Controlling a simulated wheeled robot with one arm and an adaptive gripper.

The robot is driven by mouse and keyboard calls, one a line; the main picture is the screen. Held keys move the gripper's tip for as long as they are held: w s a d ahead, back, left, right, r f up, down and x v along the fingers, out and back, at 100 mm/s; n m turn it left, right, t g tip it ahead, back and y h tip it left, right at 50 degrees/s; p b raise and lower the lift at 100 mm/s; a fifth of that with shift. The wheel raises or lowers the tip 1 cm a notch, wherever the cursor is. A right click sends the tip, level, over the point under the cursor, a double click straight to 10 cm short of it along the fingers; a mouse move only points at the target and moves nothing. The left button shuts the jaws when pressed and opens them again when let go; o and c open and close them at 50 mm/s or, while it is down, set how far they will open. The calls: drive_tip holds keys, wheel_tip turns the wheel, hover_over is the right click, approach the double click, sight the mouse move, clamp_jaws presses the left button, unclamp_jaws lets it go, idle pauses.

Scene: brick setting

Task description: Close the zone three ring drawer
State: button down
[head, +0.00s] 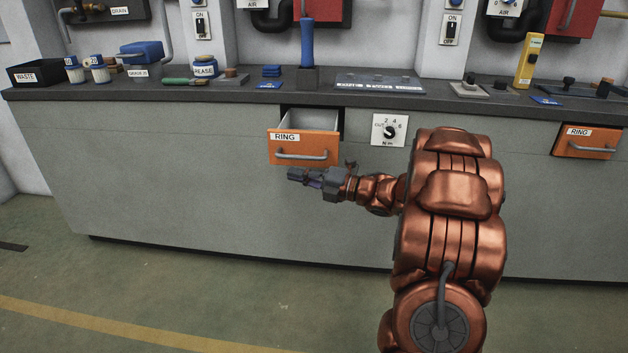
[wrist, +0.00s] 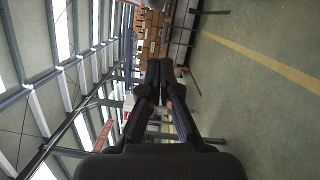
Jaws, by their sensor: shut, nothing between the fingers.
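An orange drawer (head: 304,148) labelled RING, with a grey bar handle, stands pulled out of the grey bench front in the head view. Its open inside shows above the front panel. A second orange RING drawer (head: 584,142) at the far right looks flush or nearly flush with the bench. I cannot read a zone number on either. My gripper (head: 298,175) is just below the open drawer's handle in the picture, pointing left. Whether it touches the handle I cannot tell. In the wrist view my gripper (wrist: 160,68) has its fingertips together with nothing between them. No drawer is clear in that view.
The dark bench top (head: 240,96) carries a WASTE bin (head: 36,76), a grease tub (head: 204,68), a blue-handled tool (head: 307,45) and a yellow device (head: 528,60). A torque dial (head: 388,130) sits right of the open drawer. The floor (head: 150,275) in front is clear.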

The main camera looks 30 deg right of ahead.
sight(300, 164)
drive_tip(key=shift+w+d+r, duration=0.2)
drive_tip(key=shift+w+d, duration=0.45)
drive_tip(key=shift+w, duration=0.15)
drive_tip(key=shift+w+d+r, duration=0.2)
drive_tip(key=shift+w+d, duration=0.45)
drive_tip(key=shift+w, duration=0.15)
